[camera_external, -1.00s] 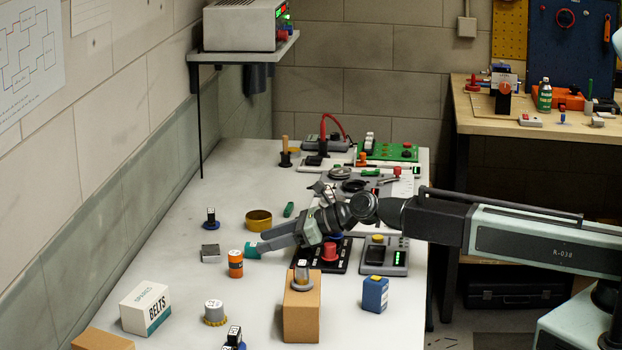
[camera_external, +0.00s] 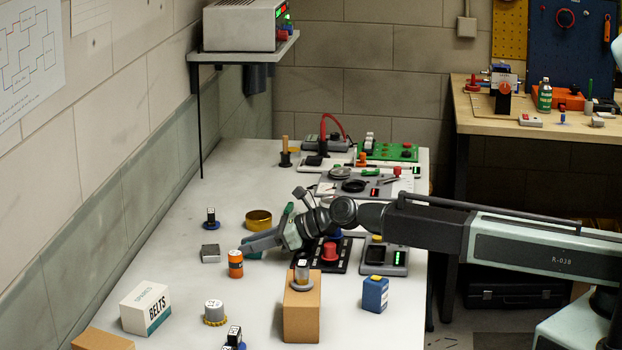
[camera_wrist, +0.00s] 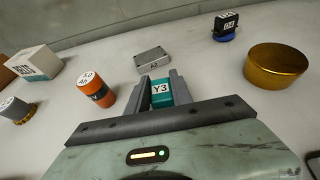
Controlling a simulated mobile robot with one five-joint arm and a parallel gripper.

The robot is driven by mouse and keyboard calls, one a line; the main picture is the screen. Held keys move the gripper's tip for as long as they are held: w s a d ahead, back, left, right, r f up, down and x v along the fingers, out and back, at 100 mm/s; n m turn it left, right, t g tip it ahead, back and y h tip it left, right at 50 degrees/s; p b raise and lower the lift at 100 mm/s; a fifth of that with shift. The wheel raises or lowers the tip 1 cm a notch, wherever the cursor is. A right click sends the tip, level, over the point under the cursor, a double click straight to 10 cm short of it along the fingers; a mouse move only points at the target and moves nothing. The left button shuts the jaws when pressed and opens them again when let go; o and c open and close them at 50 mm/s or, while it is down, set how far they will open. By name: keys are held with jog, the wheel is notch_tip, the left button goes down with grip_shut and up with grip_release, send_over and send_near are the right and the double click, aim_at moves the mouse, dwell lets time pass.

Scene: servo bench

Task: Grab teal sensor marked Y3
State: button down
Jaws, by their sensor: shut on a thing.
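The teal sensor marked Y3 (camera_wrist: 162,91) sits between the two fingers of my gripper (camera_wrist: 162,86) in the wrist view, with its white Y3 label facing the camera. The fingers are shut on it. In the external view, my gripper (camera_external: 252,246) is low over the pale bench, and a bit of the teal sensor (camera_external: 256,254) shows beside the fingers. The rest of it is hidden there by the gripper. I cannot tell whether it touches the bench.
An orange cylinder (camera_external: 235,264) stands close to the fingertips. A cardboard block (camera_external: 302,310) stands in front.

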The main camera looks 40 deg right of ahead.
notch_tip(320, 180, up, 10)
jog(key=p, duration=0.9)
jog(key=shift+p, duration=0.4)
jog(key=shift+a, duration=0.1)
